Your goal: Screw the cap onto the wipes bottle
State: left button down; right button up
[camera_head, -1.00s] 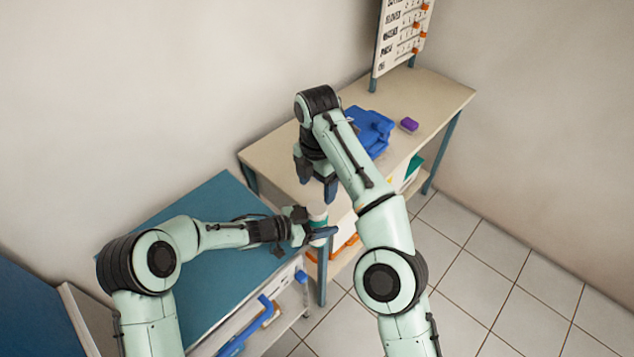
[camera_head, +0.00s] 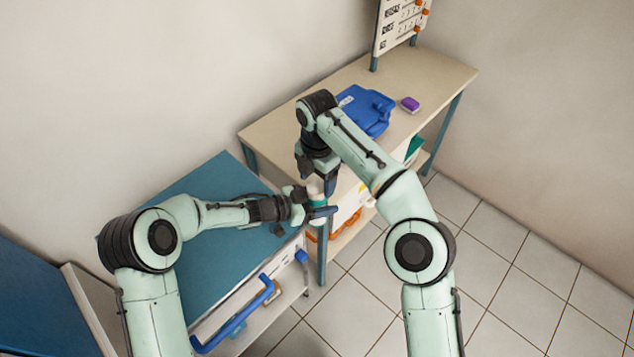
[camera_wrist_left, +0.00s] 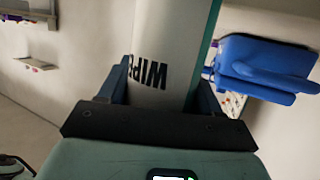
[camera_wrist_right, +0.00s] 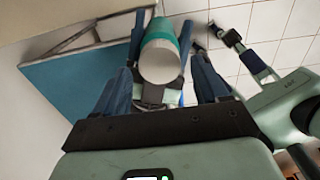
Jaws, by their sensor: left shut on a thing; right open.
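The wipes bottle (camera_head: 317,204) is a white cylinder with a teal band. My left gripper (camera_head: 316,211) is shut around its side and holds it in the air by the corner of the blue-topped table. The left wrist view shows the dark label print on the bottle (camera_wrist_left: 165,50) between the fingers. My right gripper (camera_head: 321,181) is open and points down just above the bottle. In the right wrist view its fingers stand on both sides of the white round top (camera_wrist_right: 160,62), with a gap. I cannot tell whether this top is the cap or how it sits.
A blue case (camera_head: 366,110) and a purple block (camera_head: 410,104) lie on the beige table (camera_head: 425,80), with a board at its back. The blue-topped table (camera_head: 190,215) is mostly clear. Blue drawer handles (camera_head: 268,290) stick out at its front.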

jog(key=shift+f, duration=1.15)
jog(key=c, duration=1.1)
jog(key=m, duration=0.5)
jog(key=o, duration=1.2)
jog(key=shift+r, duration=0.1)
jog(key=shift+r, duration=2.2)
